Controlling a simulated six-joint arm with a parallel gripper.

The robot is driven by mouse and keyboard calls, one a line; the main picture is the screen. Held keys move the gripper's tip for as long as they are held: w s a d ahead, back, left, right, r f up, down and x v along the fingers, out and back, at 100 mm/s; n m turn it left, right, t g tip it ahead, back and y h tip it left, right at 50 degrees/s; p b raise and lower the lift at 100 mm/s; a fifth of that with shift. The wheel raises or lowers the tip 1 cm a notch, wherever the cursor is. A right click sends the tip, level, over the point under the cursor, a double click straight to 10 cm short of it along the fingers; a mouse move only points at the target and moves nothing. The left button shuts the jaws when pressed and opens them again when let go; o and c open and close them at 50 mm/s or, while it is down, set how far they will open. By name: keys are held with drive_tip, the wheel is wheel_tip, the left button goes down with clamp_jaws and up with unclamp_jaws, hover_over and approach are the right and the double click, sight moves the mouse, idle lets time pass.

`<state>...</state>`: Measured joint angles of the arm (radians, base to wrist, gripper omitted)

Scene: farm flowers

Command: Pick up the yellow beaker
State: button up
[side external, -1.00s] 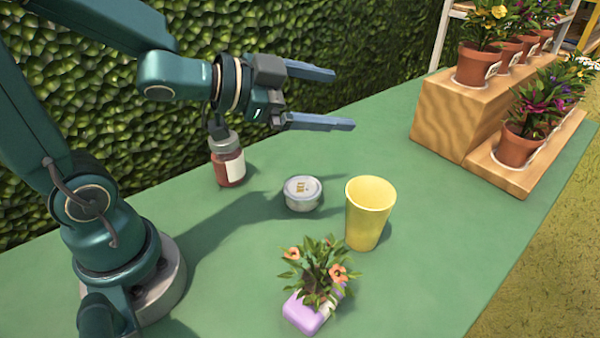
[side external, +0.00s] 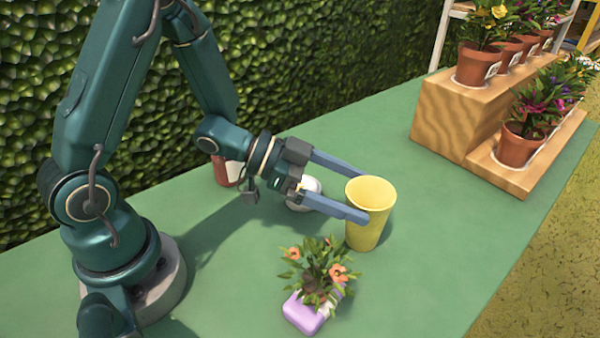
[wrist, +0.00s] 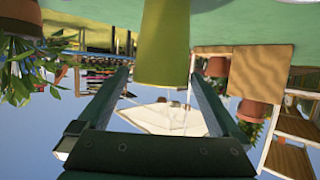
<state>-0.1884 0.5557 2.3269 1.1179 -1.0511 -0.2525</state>
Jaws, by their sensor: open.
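The yellow beaker (side external: 368,222) stands upright on the green table in the side external view. My gripper (side external: 366,196) is open, its two blue fingers reaching level toward the beaker near its rim. The near fingertip overlaps the beaker's left edge in that view, and the far finger passes behind it. In the wrist view the beaker (wrist: 163,45) shows at the top centre, between and just beyond the fingers (wrist: 163,80). I cannot tell whether a finger touches it.
A purple pot with orange flowers (side external: 306,312) stands in front of the beaker. A small white tin (side external: 304,200) and a red jar (side external: 227,173) are partly hidden behind my gripper. Wooden steps (side external: 455,118) with potted flowers stand at the back right. Table right of the beaker is clear.

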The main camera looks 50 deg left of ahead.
sight(387, 204)
drive_tip(key=shift+x, duration=3.2)
drive_tip(key=shift+w+a, duration=0.1)
drive_tip(key=c, duration=1)
drive_tip(key=shift+r, duration=0.15)
